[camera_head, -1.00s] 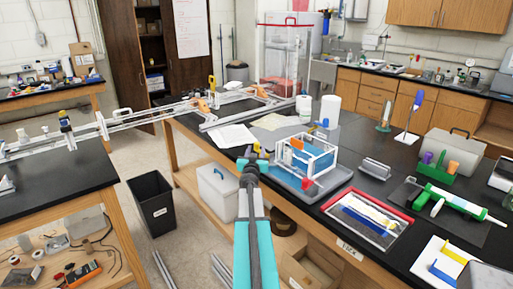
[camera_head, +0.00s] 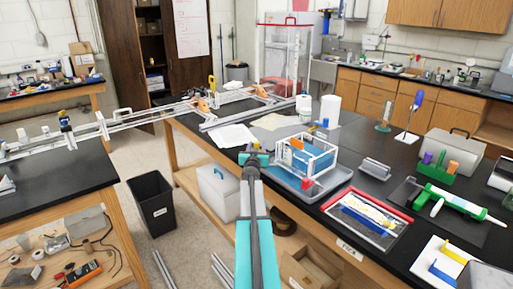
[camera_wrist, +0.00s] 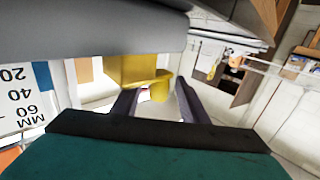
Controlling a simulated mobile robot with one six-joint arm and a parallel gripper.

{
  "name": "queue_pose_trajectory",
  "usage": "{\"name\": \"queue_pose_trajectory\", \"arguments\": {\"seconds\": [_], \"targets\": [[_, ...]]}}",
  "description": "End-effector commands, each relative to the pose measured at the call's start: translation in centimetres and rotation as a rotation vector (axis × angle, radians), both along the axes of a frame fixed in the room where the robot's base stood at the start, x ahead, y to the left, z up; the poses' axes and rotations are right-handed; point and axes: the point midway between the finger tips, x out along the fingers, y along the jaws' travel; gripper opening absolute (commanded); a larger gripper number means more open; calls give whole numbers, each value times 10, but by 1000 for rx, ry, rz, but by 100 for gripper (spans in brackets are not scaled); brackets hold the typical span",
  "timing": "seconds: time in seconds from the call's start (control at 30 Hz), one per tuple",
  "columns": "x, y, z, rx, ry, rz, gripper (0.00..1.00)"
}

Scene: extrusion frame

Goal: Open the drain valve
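A small clear tank with a white frame (camera_head: 308,150) and blue contents stands on a grey tray (camera_head: 322,181) on the black bench. My gripper (camera_head: 254,158) is at the tank's left end. In the wrist view, a yellow part (camera_wrist: 138,70), which looks like the drain valve's handle, lies just beyond and partly between my two dark fingertips (camera_wrist: 157,97). The fingers are apart. I cannot tell whether they touch the yellow part. A millimetre scale (camera_wrist: 20,95) appears upside down at the left.
A red-edged tray (camera_head: 368,220) and a green-and-white tool (camera_head: 455,200) lie to the right. White bottles (camera_head: 304,108) stand behind the tank. A grey bar (camera_wrist: 90,30) crosses close above the fingers in the wrist view. A black bin (camera_head: 153,200) stands on the floor.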

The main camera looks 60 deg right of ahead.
Motion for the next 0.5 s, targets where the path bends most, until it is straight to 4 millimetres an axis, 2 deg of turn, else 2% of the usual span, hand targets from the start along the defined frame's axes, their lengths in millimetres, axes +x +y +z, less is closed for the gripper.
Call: {"name": "queue_pose_trajectory", "arguments": {"seconds": [0.03,0.2,0.23,0.5], "targets": [[0,0,0,0,0,0,32],[0,0,0,0,0,0,3],[0,0,0,0,0,0,0],[1,0,-2,-1,-2,9,0]]}}
